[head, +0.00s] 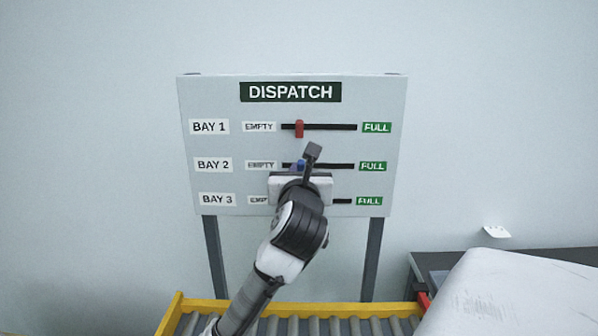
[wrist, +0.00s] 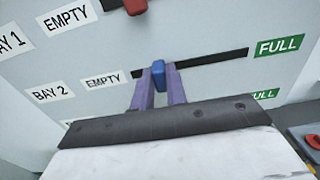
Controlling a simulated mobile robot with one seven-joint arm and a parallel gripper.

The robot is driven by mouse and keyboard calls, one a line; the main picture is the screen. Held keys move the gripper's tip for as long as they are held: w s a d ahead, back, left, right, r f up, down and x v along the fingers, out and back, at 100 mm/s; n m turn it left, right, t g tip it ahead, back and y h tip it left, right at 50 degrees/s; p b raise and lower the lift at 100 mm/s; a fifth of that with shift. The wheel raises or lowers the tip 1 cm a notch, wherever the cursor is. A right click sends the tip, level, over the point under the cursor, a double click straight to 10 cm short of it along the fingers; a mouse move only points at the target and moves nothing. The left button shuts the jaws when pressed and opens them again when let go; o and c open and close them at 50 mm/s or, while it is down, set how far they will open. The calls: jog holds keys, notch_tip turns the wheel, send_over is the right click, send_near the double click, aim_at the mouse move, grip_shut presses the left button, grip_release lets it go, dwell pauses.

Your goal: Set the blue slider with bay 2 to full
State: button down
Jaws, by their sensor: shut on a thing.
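The dispatch board (head: 235,100) stands upright with a row for each bay, marked EMPTY at left and FULL at right. The blue slider (head: 301,164) is in the bay 2 row, nearer the EMPTY end of its dark slot (head: 335,166). In the wrist view the blue slider (wrist: 160,78) sits between the two purple fingers of my gripper (wrist: 160,85), which is shut on it. The bay 2 FULL label (wrist: 278,46) is to the right.
The red slider (head: 299,129) sits left of centre in the bay 1 slot, just above. Below the board is a roller conveyor with a yellow frame (head: 290,308). A pale rounded object (head: 520,300) is at the lower right. The bay 2 slot right of my fingers is clear.

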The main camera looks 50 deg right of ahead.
aim_at(335, 165)
jog(key=s+d, duration=0.4)
jog(key=s, duration=0.1)
jog(key=shift+s+d+p, duration=0.15)
jog(key=shift+s+p, duration=0.1)
jog(key=shift+p, duration=0.05)
jog(key=c, duration=1.4)
grip_release()
jog(key=shift+s+d, duration=0.1)
jog(key=shift+s+a, duration=0.2)
jog(key=shift+a, duration=0.2)
jog(key=b+v, duration=0.4)
jog(key=v, duration=0.9)
